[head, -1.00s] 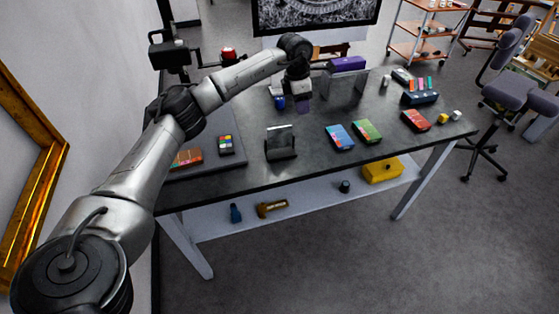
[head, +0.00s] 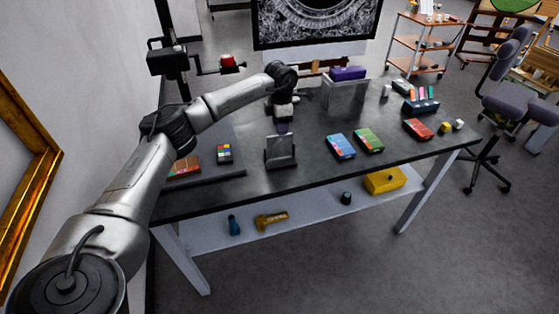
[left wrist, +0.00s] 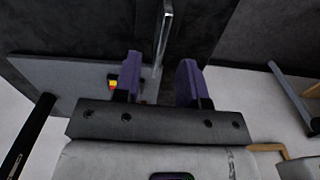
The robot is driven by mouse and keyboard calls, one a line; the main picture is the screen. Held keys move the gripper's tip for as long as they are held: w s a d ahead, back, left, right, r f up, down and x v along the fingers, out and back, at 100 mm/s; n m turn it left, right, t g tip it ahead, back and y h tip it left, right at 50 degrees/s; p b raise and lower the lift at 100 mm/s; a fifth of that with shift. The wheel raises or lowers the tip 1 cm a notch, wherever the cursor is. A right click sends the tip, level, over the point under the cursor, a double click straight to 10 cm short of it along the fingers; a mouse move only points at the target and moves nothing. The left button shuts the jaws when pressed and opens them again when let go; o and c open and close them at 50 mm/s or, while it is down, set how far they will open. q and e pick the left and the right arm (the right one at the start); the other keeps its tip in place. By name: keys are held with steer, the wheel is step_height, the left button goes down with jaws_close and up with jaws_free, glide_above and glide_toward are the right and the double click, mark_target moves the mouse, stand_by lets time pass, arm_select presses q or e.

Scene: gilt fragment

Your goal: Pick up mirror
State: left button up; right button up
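The mirror (head: 281,152) looks like a small grey upright plate in a dark stand, near the front edge of the dark table (head: 310,172). My left gripper (head: 282,128) is just behind and above it, pointing down. In the left wrist view, my left gripper (left wrist: 160,75) has its two purple fingers spread apart. The thin bright edge of the mirror (left wrist: 164,35) shows between and beyond the fingertips, apart from both. My right gripper is not in view.
A blue box (head: 341,146) and a green box (head: 369,140) lie right of the mirror.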

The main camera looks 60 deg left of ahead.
mark_target(280, 137)
arm_select(q)
steer(key=f, duration=0.1)
steer(key=f+b, duration=0.1)
steer(key=f, duration=0.3)
steer(key=shift+s, duration=0.25)
steer(key=shift+c, duration=0.4)
jaws_close()
stand_by(0.8)
